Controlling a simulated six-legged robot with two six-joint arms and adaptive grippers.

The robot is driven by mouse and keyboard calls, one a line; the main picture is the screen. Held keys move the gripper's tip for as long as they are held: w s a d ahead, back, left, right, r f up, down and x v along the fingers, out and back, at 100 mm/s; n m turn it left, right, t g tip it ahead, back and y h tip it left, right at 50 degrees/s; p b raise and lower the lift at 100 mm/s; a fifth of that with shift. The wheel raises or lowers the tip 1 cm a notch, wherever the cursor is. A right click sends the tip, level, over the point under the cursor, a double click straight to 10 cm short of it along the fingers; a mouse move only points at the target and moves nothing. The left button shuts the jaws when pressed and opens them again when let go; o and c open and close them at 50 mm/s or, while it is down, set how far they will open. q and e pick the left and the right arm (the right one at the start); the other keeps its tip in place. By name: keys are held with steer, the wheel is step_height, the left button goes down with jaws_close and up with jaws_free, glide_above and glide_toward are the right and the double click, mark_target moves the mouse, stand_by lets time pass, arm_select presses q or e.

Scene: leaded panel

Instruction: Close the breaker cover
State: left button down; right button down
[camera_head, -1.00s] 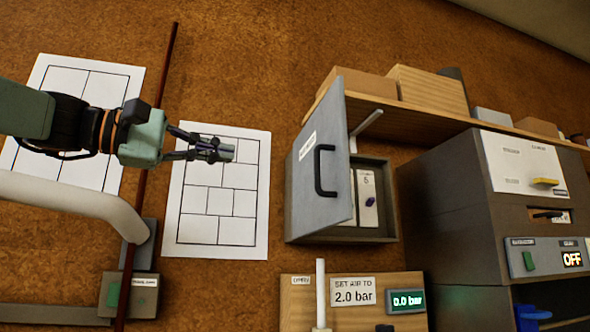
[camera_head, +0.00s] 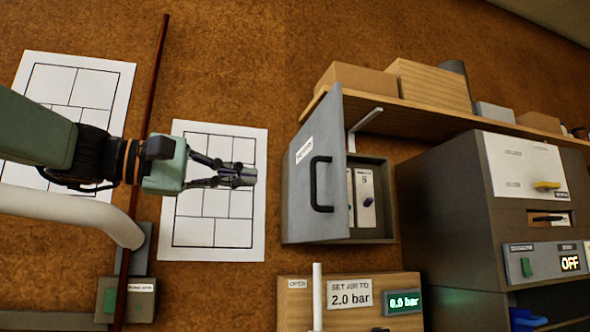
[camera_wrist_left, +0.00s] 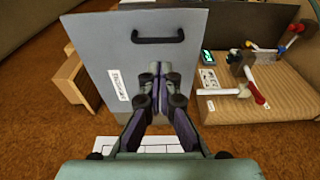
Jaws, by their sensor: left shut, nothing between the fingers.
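The breaker box (camera_head: 370,234) is on the brown wall with its grey cover (camera_head: 317,185) swung open to the left. The cover has a black handle (camera_head: 320,184) and a white label, and switches show inside the box behind it. My left gripper (camera_head: 250,176) is shut and empty, to the left of the cover, with a gap seen in the head view. In the left wrist view the cover (camera_wrist_left: 108,70) is ahead of the shut fingers (camera_wrist_left: 158,78), with its handle (camera_wrist_left: 158,37) beyond the tips. My right gripper is not in view.
A wooden shelf (camera_head: 440,125) with boxes is above the breaker box. A grey cabinet (camera_head: 440,200) with an OFF display stands at right. A wooden panel (camera_head: 410,281) with a 2.0 bar sign and a white post (camera_head: 317,290) are below. White sheets (camera_head: 213,235) are on the wall behind my arm.

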arm_select(q)
steer(key=p+x, duration=0.6)
steer(key=x, duration=0.3)
steer(key=shift+d+p, duration=0.25)
steer(key=shift+p, duration=0.05)
steer(key=shift+w+d, duration=0.25)
